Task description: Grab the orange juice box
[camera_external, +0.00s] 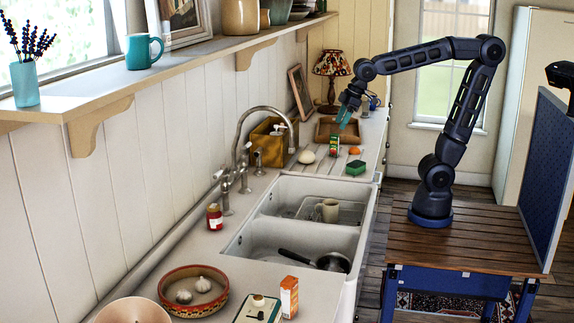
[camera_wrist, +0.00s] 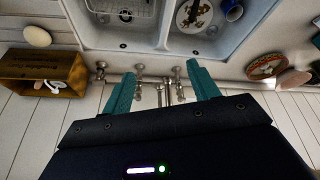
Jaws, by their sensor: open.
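A small orange and white carton (camera_external: 289,296), which looks like the orange juice box, stands upright on the counter at the bottom of the external view, in front of the sink. I cannot make it out in the wrist view. My gripper (camera_external: 343,115) is far from it, in the air toward the back of the counter. In the wrist view my gripper (camera_wrist: 161,70) has its two teal fingers spread, with nothing held between them; the tap fittings show beyond them.
A patterned bowl (camera_external: 193,291) and a green-edged box (camera_external: 257,308) are left of the carton. A small colourful box (camera_external: 334,146) stands below my gripper.

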